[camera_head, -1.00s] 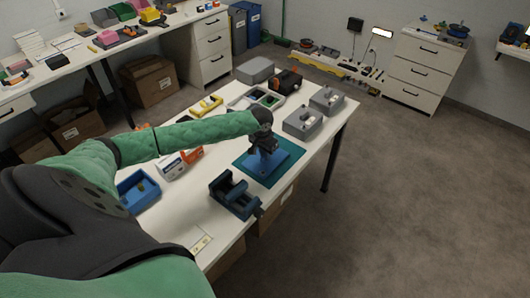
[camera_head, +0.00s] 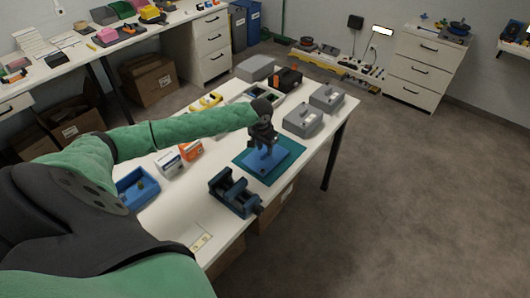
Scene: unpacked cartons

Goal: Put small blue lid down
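A teal mat (camera_head: 242,165) lies near the right edge of the white table, with a flat blue piece (camera_head: 282,160) on it. My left gripper (camera_head: 264,148) points down just above this blue piece. A small blue part shows under and between its fingers, and I cannot tell whether this is the small blue lid or part of the flat piece. Whether the fingers are shut on it is too small and dark to tell. My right gripper is not in view.
A dark blue vise (camera_head: 233,193) stands in front of the mat. Grey cases (camera_head: 303,119) stand behind it, with a black and orange case (camera_head: 288,79) farther back. A blue bin (camera_head: 137,190) and orange and white boxes (camera_head: 190,150) are to the left.

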